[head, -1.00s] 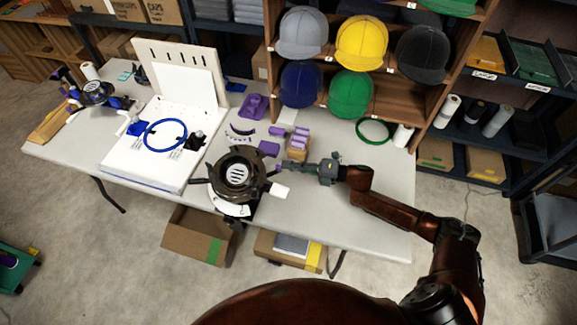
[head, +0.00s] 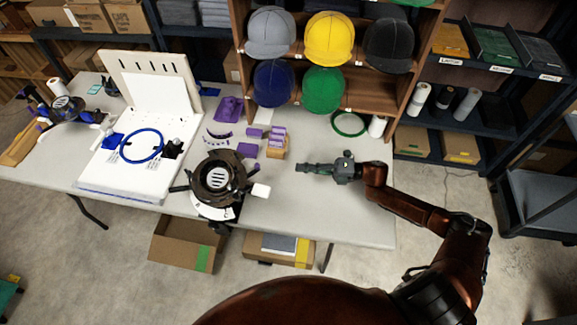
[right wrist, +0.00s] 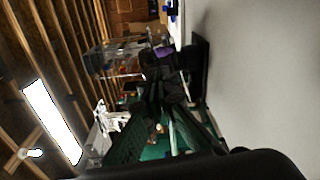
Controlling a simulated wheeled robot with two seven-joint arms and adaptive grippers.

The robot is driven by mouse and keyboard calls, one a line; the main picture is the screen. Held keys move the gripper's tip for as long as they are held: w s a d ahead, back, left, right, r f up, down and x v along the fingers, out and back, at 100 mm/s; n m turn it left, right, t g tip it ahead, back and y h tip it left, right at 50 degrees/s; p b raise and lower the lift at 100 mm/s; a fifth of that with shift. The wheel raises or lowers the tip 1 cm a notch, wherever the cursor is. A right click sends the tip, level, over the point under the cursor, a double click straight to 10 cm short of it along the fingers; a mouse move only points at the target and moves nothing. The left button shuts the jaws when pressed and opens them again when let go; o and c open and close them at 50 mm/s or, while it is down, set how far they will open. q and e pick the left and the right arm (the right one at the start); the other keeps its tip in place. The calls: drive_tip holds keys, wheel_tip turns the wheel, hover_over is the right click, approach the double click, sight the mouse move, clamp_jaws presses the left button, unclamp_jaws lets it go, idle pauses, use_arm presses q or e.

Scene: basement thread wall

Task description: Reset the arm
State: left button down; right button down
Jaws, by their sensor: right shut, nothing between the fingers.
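My right gripper (head: 303,168) is over the right part of the grey table (head: 330,215) in the head view, with its fingers pointing left. It is shut with nothing between the fingers. In the right wrist view its dark fingers (right wrist: 165,92) come together near the middle of the picture. A gap lies between it and the round dark machine (head: 218,177) to its left. My right arm reaches in from the lower right. My left gripper is not in view.
A wooden block with purple pieces (head: 276,148) stands just left of and behind the gripper. A green ring (head: 349,124) and a white roll (head: 377,126) lie behind it. The table's front right is clear.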

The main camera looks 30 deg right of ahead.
drive_tip(key=shift+v, duration=0.75)
